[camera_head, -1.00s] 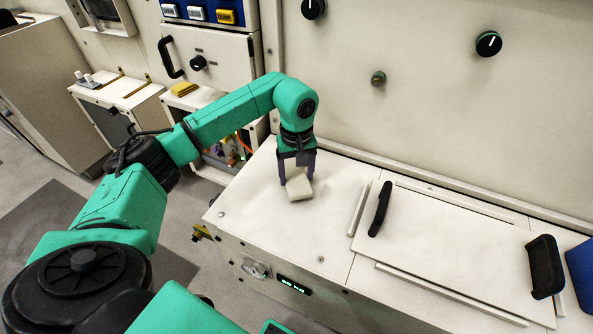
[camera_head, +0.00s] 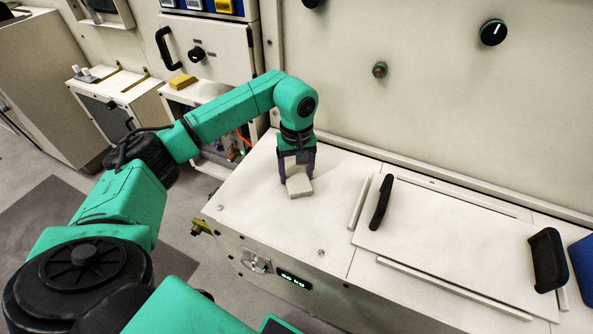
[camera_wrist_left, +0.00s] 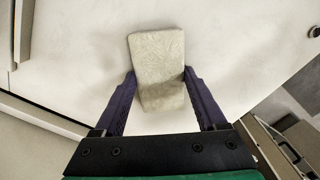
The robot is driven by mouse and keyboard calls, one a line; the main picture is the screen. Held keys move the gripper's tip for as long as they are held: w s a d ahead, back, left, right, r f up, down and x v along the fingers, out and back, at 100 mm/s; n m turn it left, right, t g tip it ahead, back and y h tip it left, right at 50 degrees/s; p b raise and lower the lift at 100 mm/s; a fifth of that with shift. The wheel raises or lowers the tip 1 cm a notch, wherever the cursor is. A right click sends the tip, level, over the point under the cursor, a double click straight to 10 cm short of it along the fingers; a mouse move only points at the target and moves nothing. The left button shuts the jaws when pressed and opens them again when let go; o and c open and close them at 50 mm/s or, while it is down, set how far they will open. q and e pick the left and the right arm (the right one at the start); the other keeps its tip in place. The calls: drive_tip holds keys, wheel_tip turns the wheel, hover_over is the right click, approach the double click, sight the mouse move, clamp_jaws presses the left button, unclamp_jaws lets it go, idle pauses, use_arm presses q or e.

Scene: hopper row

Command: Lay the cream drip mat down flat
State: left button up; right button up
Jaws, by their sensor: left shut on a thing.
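The cream drip mat (camera_head: 300,189) is a small, thick, pale pad at my left gripper's fingertips, over the white counter top (camera_head: 250,200). My left gripper (camera_head: 298,178) points down and is shut on the mat, with one purple finger at each side. In the left wrist view, the mat (camera_wrist_left: 158,62) sits between the fingertips (camera_wrist_left: 160,80) and reaches beyond them, with a broad face and a second face showing. It looks low over the counter; I cannot tell whether it touches. My right gripper is not in view.
A white sliding panel with black handles (camera_head: 381,202) and rails lies on the counter to the right. A blue thing (camera_head: 582,268) stands at the far right. A yellow pad (camera_head: 182,81) lies on a shelf behind. The counter around the mat is clear.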

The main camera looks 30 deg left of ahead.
use_arm(q)
drive_tip(key=o, duration=1.3)
wheel_tip(320, 180, up, 15)
drive_tip(key=shift+f+p, duration=0.15)
drive_tip(key=shift+p, duration=0.65)
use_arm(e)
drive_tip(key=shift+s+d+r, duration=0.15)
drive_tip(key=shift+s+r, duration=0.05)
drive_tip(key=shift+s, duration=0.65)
